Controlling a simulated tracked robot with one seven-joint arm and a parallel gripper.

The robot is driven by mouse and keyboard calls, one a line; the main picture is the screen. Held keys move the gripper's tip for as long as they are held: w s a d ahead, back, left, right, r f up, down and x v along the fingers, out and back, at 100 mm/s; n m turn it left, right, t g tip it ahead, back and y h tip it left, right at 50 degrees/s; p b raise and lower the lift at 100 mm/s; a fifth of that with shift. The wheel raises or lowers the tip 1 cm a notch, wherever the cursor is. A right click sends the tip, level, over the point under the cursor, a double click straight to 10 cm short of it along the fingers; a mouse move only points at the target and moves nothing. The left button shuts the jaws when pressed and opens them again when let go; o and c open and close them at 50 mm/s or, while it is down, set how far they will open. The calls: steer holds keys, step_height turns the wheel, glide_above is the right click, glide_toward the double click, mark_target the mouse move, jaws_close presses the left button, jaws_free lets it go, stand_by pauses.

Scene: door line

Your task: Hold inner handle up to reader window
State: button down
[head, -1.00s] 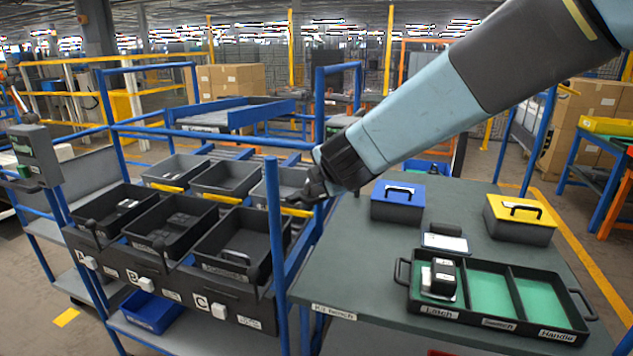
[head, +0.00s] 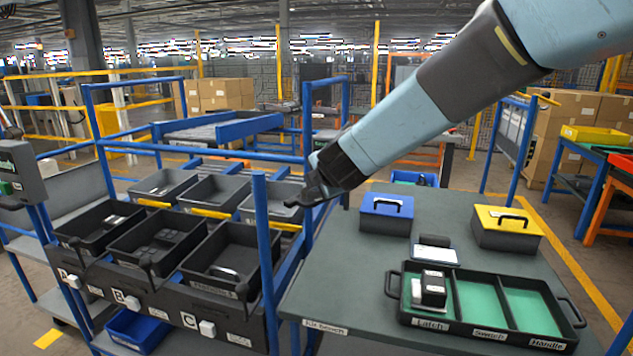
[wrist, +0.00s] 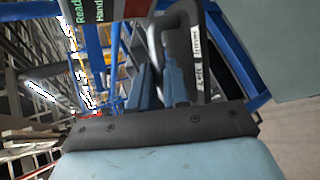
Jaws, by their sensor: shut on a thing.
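My gripper (head: 306,196) is at the end of the arm, in front of the blue frame post, above the gap between the bin rack and the bench. In the wrist view, its bluish fingers (wrist: 160,82) are shut on a dark grey handle (wrist: 188,35). The handle is loop-shaped and carries a white label that seems to start with "Left". In the head view the held handle is small and hard to make out. A dark panel with green and white lettering (wrist: 88,12), partly cut off, shows beyond the handle. A grey reader-like box (head: 18,172) stands at the left edge.
The bench (head: 350,275) holds a blue-lidded box (head: 387,214), a yellow-lidded box (head: 507,229) and a three-part tray (head: 463,335). A black-and-white part (head: 433,288) is in the latch compartment; the other two look empty. Black bins (head: 158,245) and blue posts (head: 264,260) stand left.

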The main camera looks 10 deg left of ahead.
steer(key=s+a, duration=0.1)
steer(key=s, duration=1.1)
